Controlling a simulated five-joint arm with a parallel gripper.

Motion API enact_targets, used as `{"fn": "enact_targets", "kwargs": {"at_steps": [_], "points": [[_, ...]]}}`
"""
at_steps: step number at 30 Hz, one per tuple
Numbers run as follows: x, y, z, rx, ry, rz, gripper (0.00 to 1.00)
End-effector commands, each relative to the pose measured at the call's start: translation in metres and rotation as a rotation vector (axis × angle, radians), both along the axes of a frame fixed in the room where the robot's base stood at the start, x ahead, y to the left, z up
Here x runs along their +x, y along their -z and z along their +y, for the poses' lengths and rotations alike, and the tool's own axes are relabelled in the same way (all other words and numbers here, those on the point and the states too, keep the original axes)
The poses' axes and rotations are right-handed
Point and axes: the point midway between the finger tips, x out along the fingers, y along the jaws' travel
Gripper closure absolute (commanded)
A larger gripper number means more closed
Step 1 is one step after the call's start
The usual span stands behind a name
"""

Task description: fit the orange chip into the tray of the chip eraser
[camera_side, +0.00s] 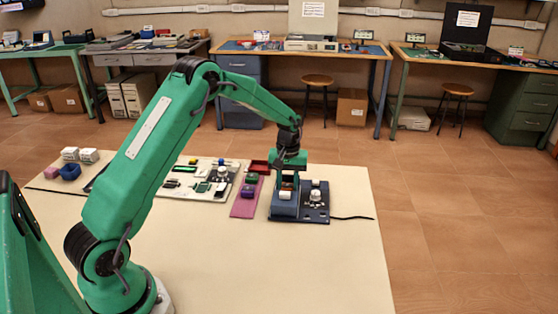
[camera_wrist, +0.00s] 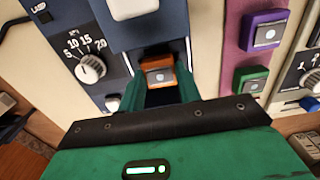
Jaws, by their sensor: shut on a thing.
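The orange chip (camera_wrist: 158,76) has a pale square on its top and sits between the fingers of my gripper (camera_wrist: 156,88) in the wrist view. My gripper is shut on it. The chip eraser (camera_wrist: 112,72) is a dark blue box with a white timer dial (camera_wrist: 90,68). The chip is at a dark recess in the eraser's blue front part; whether it rests on the tray floor cannot be told. In the side view my gripper (camera_side: 289,178) points down over the left part of the eraser (camera_side: 316,213), and its fingers mostly hide the chip.
A pink strip (camera_side: 240,208) left of the eraser holds a green chip (camera_wrist: 250,80) and a purple chip (camera_wrist: 264,34). A pale panel with knobs (camera_side: 190,188) lies farther left. A black cable (camera_side: 352,217) runs off right. The front of the table (camera_side: 280,265) is clear.

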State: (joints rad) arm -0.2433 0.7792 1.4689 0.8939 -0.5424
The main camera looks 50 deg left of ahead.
Motion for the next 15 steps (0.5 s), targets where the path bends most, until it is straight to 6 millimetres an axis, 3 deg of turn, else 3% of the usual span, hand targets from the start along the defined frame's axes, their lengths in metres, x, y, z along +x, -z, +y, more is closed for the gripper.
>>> {"fn": "enact_targets", "kwargs": {"at_steps": [7,8,11,15], "points": [[0.0,0.0013,0.0,0.0,0.0,0.0,0.83],[0.0,0.0013,0.0,0.0,0.0,0.0,0.62],[0.0,0.0013,0.0,0.0,0.0,0.0,0.43],[0.0,0.0012,0.0,0.0,0.0,0.0,0.41]]}}
